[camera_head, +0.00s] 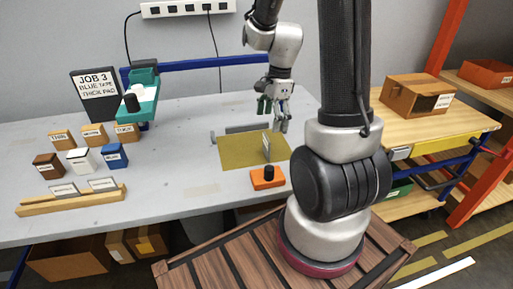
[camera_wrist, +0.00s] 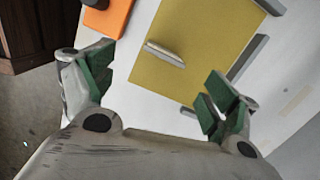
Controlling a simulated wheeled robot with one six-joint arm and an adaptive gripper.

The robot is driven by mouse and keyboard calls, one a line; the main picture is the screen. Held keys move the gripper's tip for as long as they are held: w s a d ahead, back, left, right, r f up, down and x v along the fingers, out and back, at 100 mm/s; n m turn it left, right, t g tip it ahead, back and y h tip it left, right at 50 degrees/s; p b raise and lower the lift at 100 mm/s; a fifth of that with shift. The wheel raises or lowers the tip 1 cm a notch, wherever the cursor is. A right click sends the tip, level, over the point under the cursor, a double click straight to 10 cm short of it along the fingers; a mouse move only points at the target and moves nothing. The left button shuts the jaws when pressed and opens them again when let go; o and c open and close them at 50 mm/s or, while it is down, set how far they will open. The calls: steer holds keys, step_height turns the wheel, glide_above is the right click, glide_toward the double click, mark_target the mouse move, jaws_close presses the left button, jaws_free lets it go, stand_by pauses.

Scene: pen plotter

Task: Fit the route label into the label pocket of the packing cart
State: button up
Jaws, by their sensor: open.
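My gripper (camera_head: 273,106) is open and empty above the far part of the olive-yellow mat (camera_head: 238,153). Its green-padded fingers are spread apart in the wrist view (camera_wrist: 158,88). Two small pale cards with dark print, a left one (camera_head: 64,189) and a right one (camera_head: 102,184), stand in a wooden rack at the table's front left. I cannot read which is the route label. The packing cart (camera_head: 430,126) seems to be the wood-topped one at right. A small pale holder (camera_head: 400,153) shows on its near edge, possibly the label pocket; my arm hides part of the cart.
A thin grey upright piece (camera_head: 266,146) stands on the mat, also in the wrist view (camera_wrist: 165,54). An orange block with a black knob (camera_head: 268,177) sits at the mat's front. Several small labelled boxes, a teal device (camera_head: 141,102) and a JOB 3 sign (camera_head: 97,93) stand left.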

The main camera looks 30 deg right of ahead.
mark_target(267, 137)
steer(key=f, duration=0.2)
steer(key=f+m, duration=0.1)
steer(key=f, duration=0.2)
steer(key=w+a+f+m, duration=0.1)
steer(key=f, duration=0.1)
steer(key=shift+f, duration=0.35)
steer(key=shift+c, duration=0.5)
steer(key=c, duration=0.9)
steer(key=shift+c, duration=0.2)
step_height(267, 137, up, 10)
steer(key=shift+f, duration=0.1)
steer(key=shift+s, duration=0.15)
